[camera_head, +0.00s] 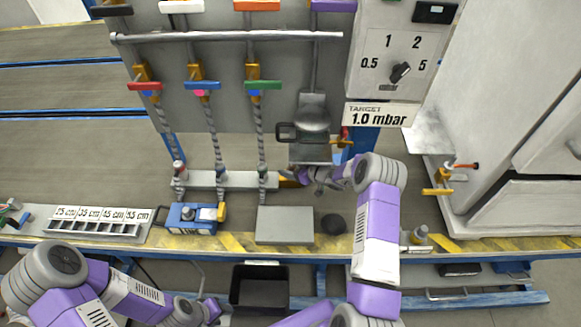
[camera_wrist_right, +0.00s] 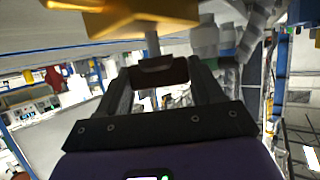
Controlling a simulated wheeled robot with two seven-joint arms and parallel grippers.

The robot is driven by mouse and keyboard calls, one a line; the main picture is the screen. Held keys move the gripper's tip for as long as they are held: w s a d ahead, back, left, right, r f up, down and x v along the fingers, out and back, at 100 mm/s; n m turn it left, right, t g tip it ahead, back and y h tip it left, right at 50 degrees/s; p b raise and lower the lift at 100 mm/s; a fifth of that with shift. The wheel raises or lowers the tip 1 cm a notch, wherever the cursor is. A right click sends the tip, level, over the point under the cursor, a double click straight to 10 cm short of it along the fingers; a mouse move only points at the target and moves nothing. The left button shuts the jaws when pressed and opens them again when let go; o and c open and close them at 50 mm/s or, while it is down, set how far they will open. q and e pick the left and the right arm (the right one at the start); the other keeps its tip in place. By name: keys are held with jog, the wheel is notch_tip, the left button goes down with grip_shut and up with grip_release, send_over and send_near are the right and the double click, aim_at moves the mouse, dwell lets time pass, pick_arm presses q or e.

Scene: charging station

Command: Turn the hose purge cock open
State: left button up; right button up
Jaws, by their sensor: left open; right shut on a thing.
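The manifold bar (camera_head: 225,181) runs across the lower panel, with a brass cock (camera_head: 289,180) at its right end, beside my right gripper (camera_head: 316,177). In the right wrist view the right gripper (camera_wrist_right: 158,88) is shut on a small dark handle (camera_wrist_right: 158,72). A thin stem joins this handle to a brass body (camera_wrist_right: 150,15). I take this as the hose purge cock; its exact angle is hard to read. In the head view the wrist partly hides the grip. My left gripper (camera_head: 208,311) is low at the bottom edge, apart from the panel, its fingers only partly visible.
Three hoses with red, blue and green levers hang above the manifold. A selector dial (camera_head: 400,72) and a sign (camera_head: 381,115) reading 1.0 mbar are at upper right. A blue device (camera_head: 190,219), grey plate (camera_head: 285,224) and dark round object (camera_head: 333,224) sit on the bench.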

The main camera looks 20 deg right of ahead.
jog(key=shift+n+g+y, duration=1.3)
jog(key=shift+n+y, duration=0.4)
jog(key=shift+n, duration=0.1)
jog(key=o, duration=1)
jog(key=shift+c, duration=0.2)
jog(key=p+v, duration=0.2)
jog(key=v, duration=0.5)
jog(key=shift+d, duration=0.3)
jog(key=shift+s+r, duration=0.1)
jog(key=shift+c, duration=0.4)
